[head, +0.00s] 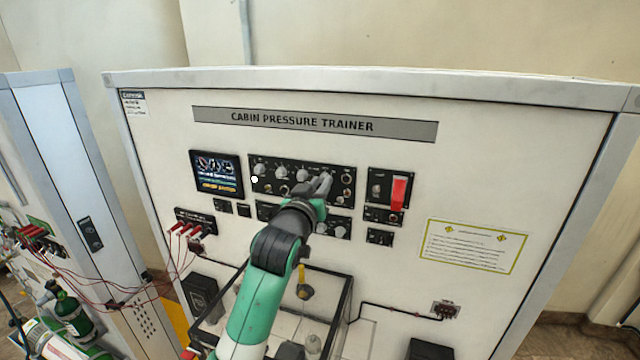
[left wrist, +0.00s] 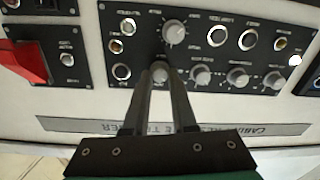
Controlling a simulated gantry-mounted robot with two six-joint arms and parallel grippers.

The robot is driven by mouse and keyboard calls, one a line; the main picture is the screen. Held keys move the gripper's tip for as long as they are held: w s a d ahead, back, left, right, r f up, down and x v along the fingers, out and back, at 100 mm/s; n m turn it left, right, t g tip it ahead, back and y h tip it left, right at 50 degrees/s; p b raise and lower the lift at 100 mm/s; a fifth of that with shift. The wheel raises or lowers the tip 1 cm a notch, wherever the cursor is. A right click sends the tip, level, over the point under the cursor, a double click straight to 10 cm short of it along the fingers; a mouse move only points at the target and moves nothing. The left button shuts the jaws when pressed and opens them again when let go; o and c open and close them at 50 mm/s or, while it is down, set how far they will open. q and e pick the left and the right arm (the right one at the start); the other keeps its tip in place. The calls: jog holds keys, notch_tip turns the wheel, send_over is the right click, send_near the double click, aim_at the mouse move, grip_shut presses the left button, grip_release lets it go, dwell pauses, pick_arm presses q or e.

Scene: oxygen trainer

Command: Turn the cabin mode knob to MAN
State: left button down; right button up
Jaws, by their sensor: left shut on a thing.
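My left gripper (head: 323,182) reaches up to the upper black control panel (head: 273,187) of the cabin pressure trainer. In the left wrist view, its two long fingers (left wrist: 160,82) are shut on a small silver knob (left wrist: 160,70) at the end of a row of similar knobs. The fingers and arm cover much of this knob in the head view. Its pointer and labels are too small to read, so I cannot tell its setting. My right gripper is not in view.
Close beside the held knob are another silver knob (left wrist: 201,76) and a larger knob (left wrist: 173,32). A red switch cover (head: 398,193) sits on a separate panel to the right. A display (head: 216,174) is at the left. A clear-sided box (head: 345,305) projects below.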

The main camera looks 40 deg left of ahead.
pick_arm(q)
jog(key=m, duration=0.6)
jog(key=m+p, duration=0.1)
jog(key=m, duration=0.5)
jog(key=m+p, duration=0.1)
jog(key=m, duration=0.6)
jog(key=shift+f+t, duration=0.3)
dwell(0.3)
jog(key=c, duration=0.7)
grip_release()
jog(key=shift+r, duration=0.1)
